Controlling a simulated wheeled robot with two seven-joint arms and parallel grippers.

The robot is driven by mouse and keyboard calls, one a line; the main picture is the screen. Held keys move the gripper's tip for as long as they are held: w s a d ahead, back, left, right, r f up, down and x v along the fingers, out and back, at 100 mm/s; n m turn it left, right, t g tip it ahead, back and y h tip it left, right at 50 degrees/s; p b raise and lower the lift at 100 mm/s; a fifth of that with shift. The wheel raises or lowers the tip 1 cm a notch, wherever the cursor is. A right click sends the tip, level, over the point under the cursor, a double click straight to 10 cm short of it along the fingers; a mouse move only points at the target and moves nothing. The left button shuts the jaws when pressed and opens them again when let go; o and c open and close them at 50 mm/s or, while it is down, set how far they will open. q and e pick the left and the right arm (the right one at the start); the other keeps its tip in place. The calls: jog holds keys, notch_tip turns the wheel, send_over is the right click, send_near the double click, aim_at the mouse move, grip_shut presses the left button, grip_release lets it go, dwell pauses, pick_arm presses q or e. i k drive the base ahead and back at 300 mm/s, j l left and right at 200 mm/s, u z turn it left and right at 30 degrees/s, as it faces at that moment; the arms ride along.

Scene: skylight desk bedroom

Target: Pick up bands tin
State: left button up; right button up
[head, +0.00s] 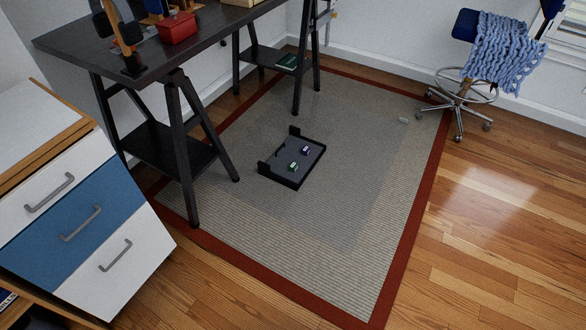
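I cannot tell for sure which thing is the bands tin. A small red box-like container (178,28) stands on the dark desk (80,38) at the upper left. A small pale greyish object (403,120) lies on the rug at the right, too small to make out. A low black tray (268,170) sits on the rug, with a green toy-like item (293,166) and a purple and white one (305,149) in it. Neither of my grippers is in view.
A drawer cabinet (75,225) stands at the left, beside the trestle desk legs (185,150). A swivel chair (458,95) with a blue knitted throw (500,50) is at the upper right. The rug (310,250) and the wood floor (490,240) are mostly clear.

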aim_at(293, 166)
jog(key=i+j, duration=0.1)
jog(key=i, duration=0.7)
jog(key=i+j, duration=0.1)
jog(key=i, duration=0.7)
jog(key=j+u, duration=0.05)
